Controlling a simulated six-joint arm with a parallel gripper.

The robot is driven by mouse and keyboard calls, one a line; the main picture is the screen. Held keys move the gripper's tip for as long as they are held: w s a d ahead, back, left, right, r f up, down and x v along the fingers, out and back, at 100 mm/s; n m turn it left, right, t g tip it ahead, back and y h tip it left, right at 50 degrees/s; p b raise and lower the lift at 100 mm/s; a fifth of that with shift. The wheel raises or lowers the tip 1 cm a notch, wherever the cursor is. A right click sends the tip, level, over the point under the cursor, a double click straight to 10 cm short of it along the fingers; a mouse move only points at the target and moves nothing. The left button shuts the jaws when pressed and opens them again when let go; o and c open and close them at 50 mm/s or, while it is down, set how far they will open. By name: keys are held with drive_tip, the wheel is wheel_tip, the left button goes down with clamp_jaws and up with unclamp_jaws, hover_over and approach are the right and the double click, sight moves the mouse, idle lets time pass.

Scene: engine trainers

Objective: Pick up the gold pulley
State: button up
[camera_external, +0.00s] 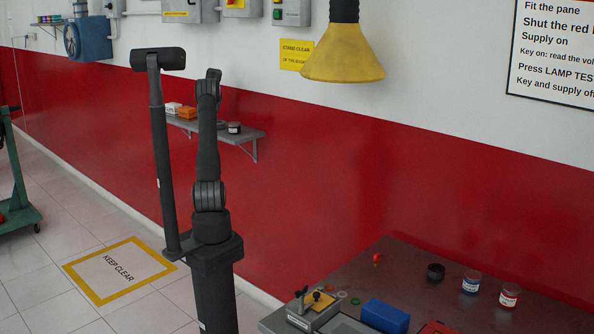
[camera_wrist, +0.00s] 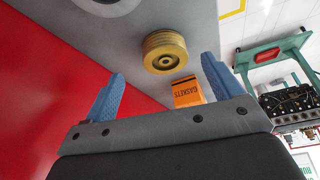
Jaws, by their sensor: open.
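The gold pulley (camera_wrist: 165,52) is a round, grooved, brass-coloured disc on a grey shelf (camera_wrist: 205,30) in the wrist view. I cannot make it out in the external view. My gripper (camera_wrist: 163,68) has two blue fingers spread wide apart, with nothing held between them. The pulley appears just beyond the fingertips, between them in the picture and closer to the right one. In the external view my arm stands in front of the shelf, and I cannot make out the fingers there.
An orange box marked GASKETS (camera_wrist: 187,92) sits close to the pulley, by the right finger. A pale round item (camera_wrist: 108,4) is cut off at the top. The red wall (camera_wrist: 45,85) borders the shelf.

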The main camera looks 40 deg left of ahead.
drive_tip(key=shift+s+a+x, duration=0.1)
drive_tip(key=shift+a+x, duration=0.05)
drive_tip(key=shift+x, duration=0.75)
drive_tip(key=shift+s+a+x, duration=0.1)
drive_tip(key=shift+a+x, duration=0.05)
drive_tip(key=shift+x, duration=0.8)
drive_tip(key=shift+s+a+x, duration=0.1)
drive_tip(key=shift+a+x, duration=0.1)
drive_tip(key=shift+x, duration=0.7)
drive_tip(key=shift+w+r, duration=0.1)
drive_tip(key=shift+r, duration=0.1)
drive_tip(key=shift+c, duration=0.5)
drive_tip(key=shift+r, duration=0.1)
drive_tip(key=c, duration=1.3)
